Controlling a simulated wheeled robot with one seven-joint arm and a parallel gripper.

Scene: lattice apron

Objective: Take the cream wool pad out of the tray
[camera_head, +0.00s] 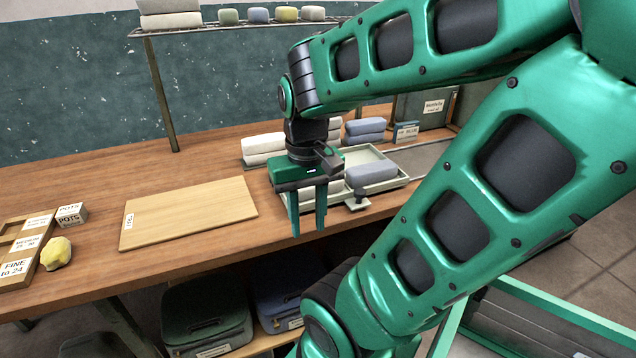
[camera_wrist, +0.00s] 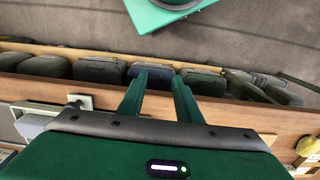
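The pale tray (camera_head: 402,180) sits on the wooden bench, partly behind my gripper in the head view. A blue-grey pad (camera_head: 371,176) lies in its visible part. Cream pads (camera_head: 262,146) are stacked behind and left of my gripper. My gripper (camera_head: 307,208) points down near the bench's front edge, its fingers apart with nothing between them. In the wrist view the open fingers (camera_wrist: 159,100) also show empty, over the bench edge and the bins below.
A small knobbed grey object (camera_head: 358,200) is at the tray's front. A wooden board (camera_head: 190,212) lies left of my gripper. A yellow lump (camera_head: 56,253) is at far left. Blue-grey pads (camera_head: 365,129) are stacked behind the tray. Dark bins (camera_head: 207,312) stand on the shelf below.

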